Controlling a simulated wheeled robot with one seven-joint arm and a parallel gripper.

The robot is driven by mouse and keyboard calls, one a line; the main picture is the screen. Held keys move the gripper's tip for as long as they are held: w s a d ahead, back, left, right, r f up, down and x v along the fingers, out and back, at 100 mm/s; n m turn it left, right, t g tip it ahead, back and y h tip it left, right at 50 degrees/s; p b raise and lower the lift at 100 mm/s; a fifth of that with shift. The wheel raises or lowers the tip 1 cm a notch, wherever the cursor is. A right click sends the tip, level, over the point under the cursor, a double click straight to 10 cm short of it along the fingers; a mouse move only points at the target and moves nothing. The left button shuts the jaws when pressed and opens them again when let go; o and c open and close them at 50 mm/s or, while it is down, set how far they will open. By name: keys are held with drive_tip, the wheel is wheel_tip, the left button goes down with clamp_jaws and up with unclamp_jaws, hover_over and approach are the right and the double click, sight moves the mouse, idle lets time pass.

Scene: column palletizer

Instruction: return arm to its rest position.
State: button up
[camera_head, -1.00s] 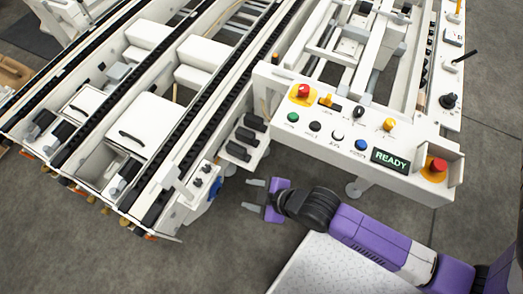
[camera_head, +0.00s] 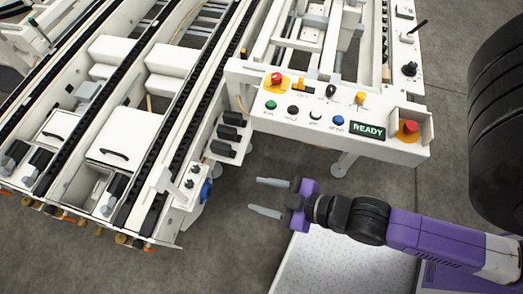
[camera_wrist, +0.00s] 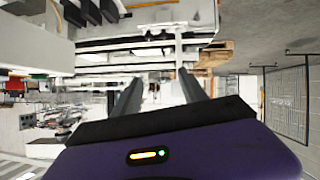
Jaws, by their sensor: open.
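My gripper (camera_head: 267,196) is open and empty, its two grey fingers pointing left over the grey floor. It sits below and in front of the control panel (camera_head: 300,106), apart from it. My purple and black arm runs from the gripper to the right in the head view. In the wrist view the two fingers of my gripper (camera_wrist: 160,95) stand apart with nothing between them.
The panel carries a red emergency button (camera_head: 408,128), several coloured buttons and a READY display (camera_head: 367,131). A white conveyor frame (camera_head: 165,205) with black chains stands at the left. Free floor (camera_head: 215,260) lies between the conveyor and my arm.

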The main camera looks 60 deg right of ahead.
idle(0.7)
drive_tip(key=s+r+m+t, duration=0.2)
drive_tip(key=s+r, duration=0.3)
drive_tip(key=r, duration=0.7)
drive_tip(key=shift+r+m+t+h, duration=0.3)
drive_tip(key=shift+m+t, duration=0.1)
drive_tip(key=shift+m, duration=0.1)
drive_tip(key=shift+a, duration=0.1)
